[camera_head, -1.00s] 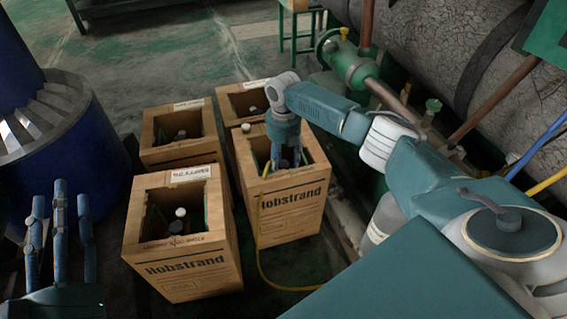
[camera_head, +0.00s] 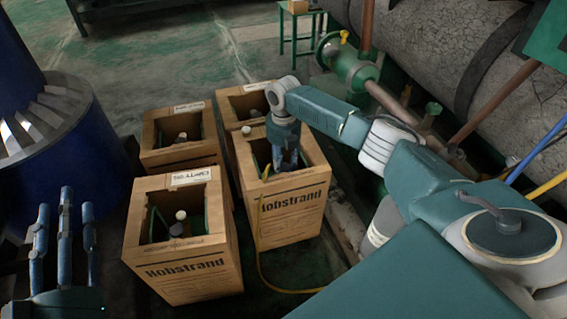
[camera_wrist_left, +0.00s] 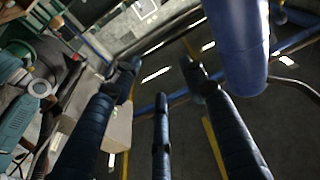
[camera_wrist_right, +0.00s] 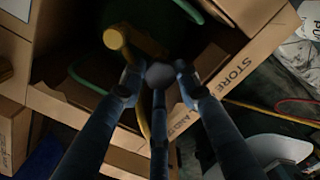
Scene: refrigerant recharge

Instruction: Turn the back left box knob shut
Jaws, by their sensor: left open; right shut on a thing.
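My right gripper (camera_head: 284,163) reaches into the front right box (camera_head: 290,215). In the right wrist view its fingers (camera_wrist_right: 160,82) are shut on a dark grey round knob (camera_wrist_right: 160,74), beside a yellow hose fitting (camera_wrist_right: 116,38). The fingers hide part of the knob. My left gripper (camera_head: 65,205) is open and empty at the lower left, away from the boxes. Its spread fingers also show in the left wrist view (camera_wrist_left: 161,80).
The front left box (camera_head: 190,270) and back right box (camera_head: 228,108) stand close by. A yellow hose (camera_head: 262,262) runs down from the front right box. A blue drum (camera_head: 75,140) is at left, and green pipework (camera_head: 350,70) is behind my right arm.

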